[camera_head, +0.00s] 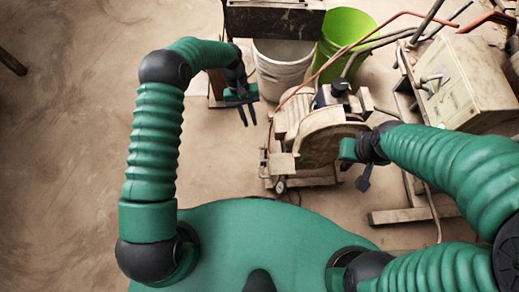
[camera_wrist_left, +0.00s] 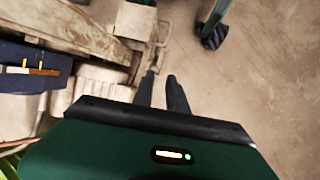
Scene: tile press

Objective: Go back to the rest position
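My left gripper (camera_head: 247,117) hangs over the floor to the left of the motor machine. Its two dark fingers are apart with nothing between them, and they also show apart and empty in the left wrist view (camera_wrist_left: 162,82). My right gripper (camera_head: 364,180) is at the right side of the motor machine, in front of it in the picture. Its fingers are small and partly hidden by my wrist, so its opening is unclear. I cannot tell whether it touches the machine.
The motor machine (camera_head: 322,146) stands in front of my body. A white bucket (camera_head: 282,68) and a green bucket (camera_head: 346,27) stand behind it. A beige metal box machine (camera_head: 466,84) with rods is at the right. The brown floor (camera_head: 65,150) at the left is clear.

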